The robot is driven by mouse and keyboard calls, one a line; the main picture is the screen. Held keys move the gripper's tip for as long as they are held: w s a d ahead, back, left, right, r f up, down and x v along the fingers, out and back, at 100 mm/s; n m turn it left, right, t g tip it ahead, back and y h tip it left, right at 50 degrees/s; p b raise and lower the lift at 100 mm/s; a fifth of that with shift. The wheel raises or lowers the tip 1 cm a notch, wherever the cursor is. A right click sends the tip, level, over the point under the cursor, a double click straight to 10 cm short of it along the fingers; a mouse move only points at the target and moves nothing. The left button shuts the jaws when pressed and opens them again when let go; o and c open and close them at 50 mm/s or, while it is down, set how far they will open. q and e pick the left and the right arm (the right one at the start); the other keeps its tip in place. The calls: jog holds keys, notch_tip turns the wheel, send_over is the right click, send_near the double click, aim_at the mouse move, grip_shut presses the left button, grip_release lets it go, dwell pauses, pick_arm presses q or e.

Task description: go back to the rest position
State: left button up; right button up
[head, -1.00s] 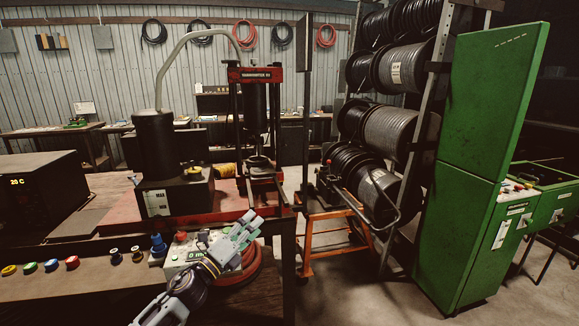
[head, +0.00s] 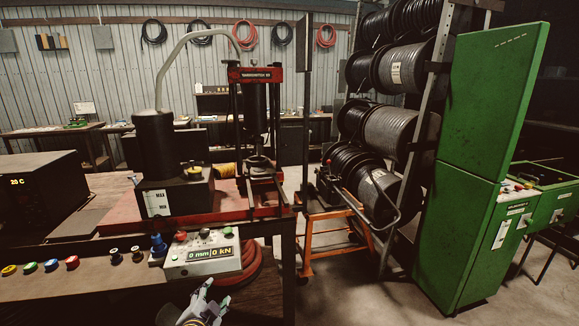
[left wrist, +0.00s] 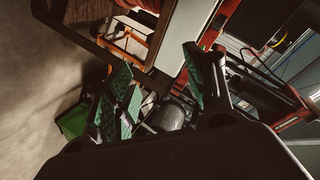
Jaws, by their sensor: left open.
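My left gripper (head: 208,296) shows at the bottom edge of the head view, below the control box (head: 203,254) and apart from it. It is open and empty. In the left wrist view its two green-padded fingers (left wrist: 160,88) stand apart with nothing between them. My right gripper is not in view. The control box display reads 0 mm and 0 kN. The red-framed press (head: 256,120) stands behind it on the bench.
An orange cart (head: 335,225), a rack of hose reels (head: 395,130) and a green cabinet (head: 475,160) stand to the right. Floor between cart and cabinet is clear.

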pick_arm(q)
jog(key=s+f+n+g+h, duration=0.1)
jog(key=s+f+n+g, duration=0.4)
jog(key=s, duration=0.7)
jog(key=s+f+n+g, duration=0.2)
jog(key=s+f+g, duration=0.4)
jog(key=s, duration=0.6)
notch_tip(320, 180, down, 34)
jog(key=s+a, duration=0.2)
jog(key=a, duration=0.1)
jog(key=s+a+f, duration=0.3)
jog(key=s+f, duration=0.6)
jog(key=s, duration=0.1)
jog(key=s+a+f+g, duration=0.1)
jog(key=s+a+f, duration=0.2)
jog(key=s+f, duration=0.7)
jog(key=shift+s+a+y, duration=0.15)
jog(key=shift+s+y, duration=0.15)
jog(key=shift+s, duration=0.25)
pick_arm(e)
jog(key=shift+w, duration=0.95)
